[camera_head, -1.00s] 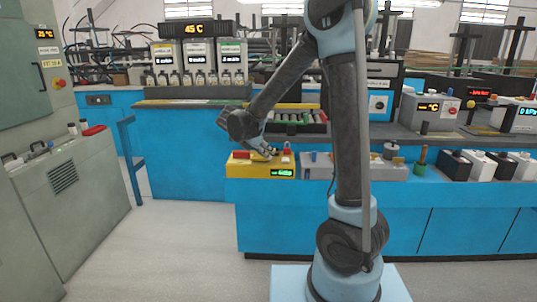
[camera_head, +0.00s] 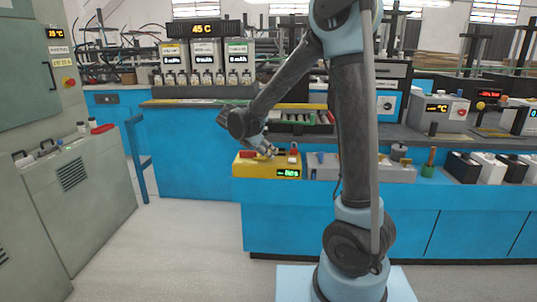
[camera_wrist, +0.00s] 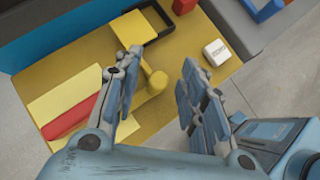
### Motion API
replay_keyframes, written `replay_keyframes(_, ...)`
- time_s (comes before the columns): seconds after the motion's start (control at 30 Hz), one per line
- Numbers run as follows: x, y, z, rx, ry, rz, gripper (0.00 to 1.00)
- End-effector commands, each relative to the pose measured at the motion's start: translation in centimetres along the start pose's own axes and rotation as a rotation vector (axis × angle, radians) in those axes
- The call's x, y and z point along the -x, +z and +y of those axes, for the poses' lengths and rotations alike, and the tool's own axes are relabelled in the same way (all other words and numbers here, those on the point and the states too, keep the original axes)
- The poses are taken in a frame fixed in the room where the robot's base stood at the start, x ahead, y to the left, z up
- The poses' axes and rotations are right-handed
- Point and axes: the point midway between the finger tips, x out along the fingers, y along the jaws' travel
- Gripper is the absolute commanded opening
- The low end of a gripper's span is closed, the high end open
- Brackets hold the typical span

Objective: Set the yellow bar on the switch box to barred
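The yellow switch box (camera_head: 250,169) stands on the front bench, with a small green-lit display on its front. In the wrist view its yellow top (camera_wrist: 185,58) fills the middle. A yellow bar with a rounded knob (camera_wrist: 157,82) stands up from that top. A yellow block (camera_wrist: 131,29) lies farther along, beside a black frame (camera_wrist: 158,18). My gripper (camera_wrist: 160,63) is open over the box, its fingers spread either side of the knob, with a gap at the right finger. Contact at the left finger cannot be told. My gripper (camera_head: 266,150) hides part of the top in the head view.
A red strip (camera_wrist: 72,117) lies between pale yellow pieces on the box. A white labelled button (camera_wrist: 217,52) and a red post (camera_wrist: 183,6) are close by. A grey unit (camera_head: 398,173) adjoins the box on the right. The floor at front left is clear.

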Motion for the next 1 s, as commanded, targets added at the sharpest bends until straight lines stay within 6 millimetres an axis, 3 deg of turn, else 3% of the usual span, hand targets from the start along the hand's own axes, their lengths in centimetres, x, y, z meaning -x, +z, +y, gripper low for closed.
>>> replay_keyframes(0.5,9.1,-0.1,0.1,0.003,0.001,0.000,0.38)
replay_keyframes(0.7,10.6,-0.1,0.1,0.001,0.001,0.001,0.38)
replay_keyframes(1.0,10.9,0.0,0.1,0.001,0.000,0.001,0.38)
